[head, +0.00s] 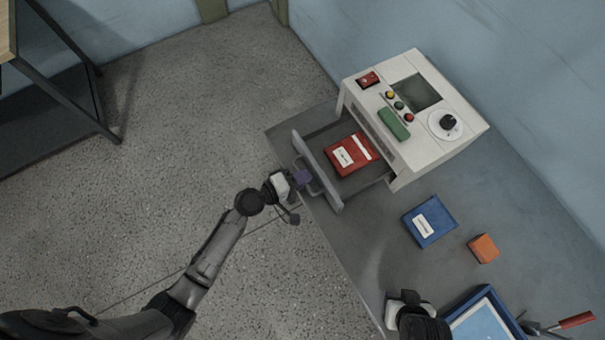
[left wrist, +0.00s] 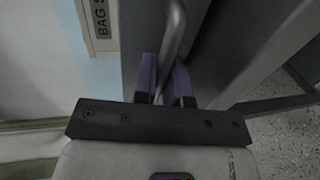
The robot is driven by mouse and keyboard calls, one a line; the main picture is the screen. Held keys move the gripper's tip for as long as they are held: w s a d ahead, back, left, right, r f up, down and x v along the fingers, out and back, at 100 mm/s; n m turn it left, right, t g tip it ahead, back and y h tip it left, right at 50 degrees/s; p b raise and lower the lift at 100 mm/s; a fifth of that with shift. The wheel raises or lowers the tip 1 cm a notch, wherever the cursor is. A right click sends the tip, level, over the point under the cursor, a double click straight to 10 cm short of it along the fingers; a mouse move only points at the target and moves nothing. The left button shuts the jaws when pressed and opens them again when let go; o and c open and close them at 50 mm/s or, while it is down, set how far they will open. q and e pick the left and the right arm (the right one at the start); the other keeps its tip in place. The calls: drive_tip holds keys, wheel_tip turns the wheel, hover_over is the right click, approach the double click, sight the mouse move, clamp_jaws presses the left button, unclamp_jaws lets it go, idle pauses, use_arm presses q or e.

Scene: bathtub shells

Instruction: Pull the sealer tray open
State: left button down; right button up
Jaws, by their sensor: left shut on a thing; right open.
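The sealer (head: 415,115) is a white machine with a dark screen, a dial and coloured buttons, standing on the grey bench against the wall. Its grey tray (head: 325,180) stands pulled out to the left, with a red packet (head: 352,155) with a white label lying in it. My left gripper (head: 304,178) is shut on the tray's handle at the front panel. In the left wrist view the purple fingers (left wrist: 163,80) close around the curved grey handle (left wrist: 174,35). My right gripper (head: 403,298) is open at the bench's near edge, its fingers hardly visible.
A blue packet (head: 430,221) and an orange block (head: 484,248) lie on the bench (head: 375,240) right of the tray. A blue-rimmed tray (head: 480,315) and a red-handled tool (head: 575,320) are at the bottom right. Open floor (head: 190,120) lies left of the bench.

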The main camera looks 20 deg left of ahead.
drive_tip(key=shift+a, duration=0.1)
use_arm(q)
drive_tip(key=c, duration=1.2)
unclamp_jaws()
drive_tip(key=shift+a, duration=0.1)
use_arm(e)
drive_tip(key=shift+f, duration=0.25)
use_arm(q)
drive_tip(key=v, duration=1.3)
drive_tip(key=shift+s+a+b, duration=0.2)
drive_tip(key=shift+s+b, duration=0.1)
drive_tip(key=shift+r, duration=0.1)
